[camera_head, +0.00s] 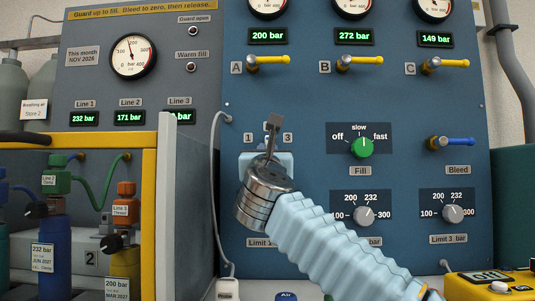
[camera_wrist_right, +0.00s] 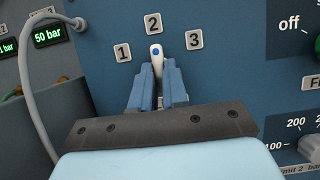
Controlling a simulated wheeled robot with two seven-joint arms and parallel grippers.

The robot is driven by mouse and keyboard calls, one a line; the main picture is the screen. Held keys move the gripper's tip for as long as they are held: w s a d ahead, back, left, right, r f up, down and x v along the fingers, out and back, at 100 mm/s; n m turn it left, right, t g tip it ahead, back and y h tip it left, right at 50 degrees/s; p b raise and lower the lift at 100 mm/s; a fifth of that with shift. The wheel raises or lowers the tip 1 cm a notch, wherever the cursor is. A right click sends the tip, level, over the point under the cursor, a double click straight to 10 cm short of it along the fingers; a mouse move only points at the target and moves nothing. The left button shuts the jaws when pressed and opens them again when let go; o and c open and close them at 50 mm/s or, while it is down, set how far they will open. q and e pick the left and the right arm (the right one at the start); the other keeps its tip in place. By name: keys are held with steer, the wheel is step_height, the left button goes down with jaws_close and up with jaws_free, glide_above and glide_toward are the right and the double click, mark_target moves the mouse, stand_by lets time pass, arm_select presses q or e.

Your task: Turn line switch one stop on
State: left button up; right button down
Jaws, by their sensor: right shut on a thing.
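The line switch shows in the right wrist view as a white lever (camera_wrist_right: 156,52) with a blue dot at its tip. It points up toward the plate marked 2 (camera_wrist_right: 153,23), between plate 1 (camera_wrist_right: 122,53) and plate 3 (camera_wrist_right: 194,39). My right gripper (camera_wrist_right: 157,80) is shut on the lever, one light blue finger on each side. The fingers hide the lever's lower part and pivot. In the head view my right gripper (camera_head: 267,160) is against the panel between plates 1 and 3, and my wrist covers the switch and plate 2. My left gripper is not in view.
The green fill knob (camera_head: 362,147) is right of the switch, with grey limit knobs (camera_head: 364,216) below it. A grey hose (camera_head: 216,150) runs down left of the switch. A grey post (camera_head: 165,210) and yellow-framed cylinder bay stand at left.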

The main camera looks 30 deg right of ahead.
steer(key=c, duration=1.1)
jaws_free()
steer(key=shift+c, duration=0.2)
steer(key=b+v, duration=0.3)
steer(key=v, duration=1)
steer(key=shift+s+a+f, duration=0.2)
steer(key=shift+s+a, duration=0.05)
